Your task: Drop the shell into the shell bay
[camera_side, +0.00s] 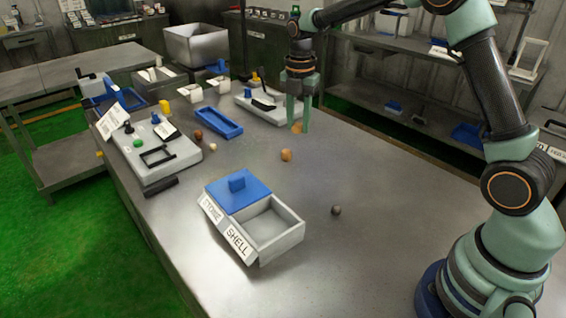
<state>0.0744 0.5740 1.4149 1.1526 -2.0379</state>
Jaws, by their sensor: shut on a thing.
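My gripper (298,124) hangs over the table, pointing down, shut on a small orange-tan thing that I take for the shell (297,128). The fingers hide most of it, and its exact shape is unclear. The two-part bin stands in front of it, lower left in the picture. Its right compartment, labelled SHELL, is the shell bay (293,235); it is uncovered and looks empty. A blue lid (238,190) with a raised knob covers the other compartment, whose label I cannot read surely. My gripper is well behind the bin and apart from it.
A tan ball (286,155) lies between my gripper and the bin. A dark ball (336,210) lies right of the bin. A blue tray (219,122), small brown and pale balls, and grey panels (165,165) stand at left. The table's right middle is clear.

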